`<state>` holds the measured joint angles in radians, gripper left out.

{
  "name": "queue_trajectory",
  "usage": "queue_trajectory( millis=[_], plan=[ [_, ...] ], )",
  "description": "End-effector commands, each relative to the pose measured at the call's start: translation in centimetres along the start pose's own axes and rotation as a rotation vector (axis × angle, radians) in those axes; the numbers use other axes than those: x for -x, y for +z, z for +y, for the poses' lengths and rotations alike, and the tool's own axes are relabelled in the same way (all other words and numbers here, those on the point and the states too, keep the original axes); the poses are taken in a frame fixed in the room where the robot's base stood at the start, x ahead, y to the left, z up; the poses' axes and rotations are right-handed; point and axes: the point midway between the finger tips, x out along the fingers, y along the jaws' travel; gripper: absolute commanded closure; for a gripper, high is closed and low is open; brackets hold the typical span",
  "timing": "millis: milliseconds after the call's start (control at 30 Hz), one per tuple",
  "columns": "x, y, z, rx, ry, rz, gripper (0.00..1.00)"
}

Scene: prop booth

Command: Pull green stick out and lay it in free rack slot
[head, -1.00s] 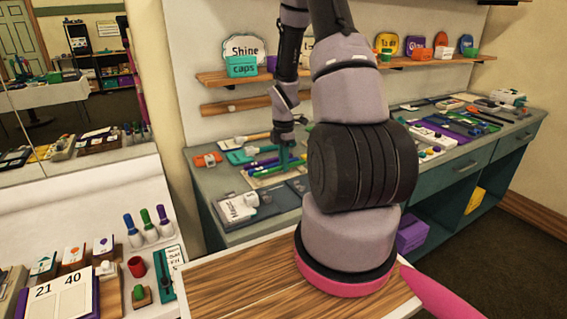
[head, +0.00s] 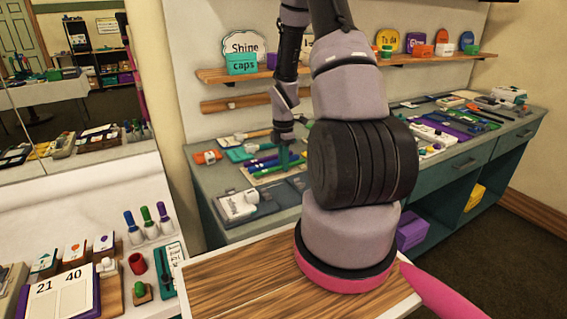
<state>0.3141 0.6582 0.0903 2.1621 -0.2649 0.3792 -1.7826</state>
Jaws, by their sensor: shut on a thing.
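The rack (head: 254,181) is a light tray on the grey-green counter, left of my arm in the head view. Blue-purple sticks (head: 259,162) and the green stick (head: 266,174) lie across it, side by side. I cannot make out which rack slot is free. My own arm covers the counter right of the rack.
A white device on a dark base (head: 240,204) stands in front of the rack. A teal tray (head: 240,153) and an orange item (head: 208,157) lie behind and left. A wall shelf (head: 222,75) holds a teal caps box (head: 241,64) above. More tools crowd the counter at right.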

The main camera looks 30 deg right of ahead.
Motion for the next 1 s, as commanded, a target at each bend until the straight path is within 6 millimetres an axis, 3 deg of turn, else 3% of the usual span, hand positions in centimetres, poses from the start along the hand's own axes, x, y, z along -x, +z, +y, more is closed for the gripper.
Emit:
queue_trajectory(
  millis=[1000],
  plan=[
    [-0.69, 0.01, 0.01, 0.000, 0.000, 0.000, 1.00]
  ],
)
